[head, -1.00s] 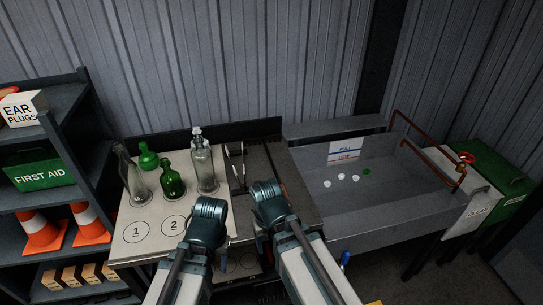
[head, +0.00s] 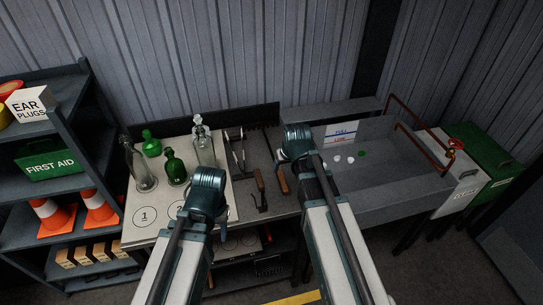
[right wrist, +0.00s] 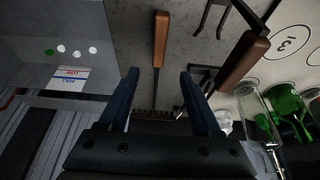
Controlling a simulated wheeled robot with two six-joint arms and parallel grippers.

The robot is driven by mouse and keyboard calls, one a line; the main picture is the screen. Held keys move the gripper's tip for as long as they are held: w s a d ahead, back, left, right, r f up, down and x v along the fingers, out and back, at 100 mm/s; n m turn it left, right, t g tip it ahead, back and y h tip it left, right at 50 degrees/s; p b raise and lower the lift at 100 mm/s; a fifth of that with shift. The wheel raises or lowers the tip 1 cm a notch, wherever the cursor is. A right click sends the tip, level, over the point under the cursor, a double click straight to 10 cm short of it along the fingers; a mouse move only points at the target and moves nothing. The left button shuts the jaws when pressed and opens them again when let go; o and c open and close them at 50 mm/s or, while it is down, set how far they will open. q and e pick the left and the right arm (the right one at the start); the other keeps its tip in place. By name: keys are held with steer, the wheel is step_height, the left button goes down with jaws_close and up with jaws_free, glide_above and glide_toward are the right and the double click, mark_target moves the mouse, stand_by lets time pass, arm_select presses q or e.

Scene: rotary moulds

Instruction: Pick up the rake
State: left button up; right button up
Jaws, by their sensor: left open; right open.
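The rake lies on the grey bench top. In the head view its wooden handle (head: 282,181) shows just left of my right arm. In the right wrist view the wooden handle (right wrist: 161,38) points away, with a thin rod running down to a dark toothed edge near my fingers. My right gripper (head: 295,143) is open and empty above the bench's right side; in the right wrist view its fingers (right wrist: 160,75) lie either side of the rod's line, apart from the handle. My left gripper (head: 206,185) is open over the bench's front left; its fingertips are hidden.
Another wooden-handled tool (head: 259,182) and metal tongs (head: 236,150) lie left of the rake. Bottles (head: 175,168) stand on a white numbered board (head: 143,228). A grey trough (head: 395,190) with small discs adjoins the bench on the right. Shelves (head: 55,165) stand left.

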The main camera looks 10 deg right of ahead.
mark_target(281, 175)
steer(key=b+x, duration=0.5)
steer(key=x, duration=0.1)
steer(key=shift+w+f, duration=0.15)
steer(key=shift+f, duration=0.25)
steer(key=shift+w+b+x, duration=0.15)
steer(key=shift+b+x, duration=1.15)
steer(key=shift+x, duration=0.05)
steer(key=shift+w+b+x, duration=0.15)
steer(key=shift+b+x, duration=1.1)
steer(key=shift+x, duration=0.15)
steer(key=shift+d+r, duration=0.1)
steer(key=shift+r, duration=0.15)
jaws_close()
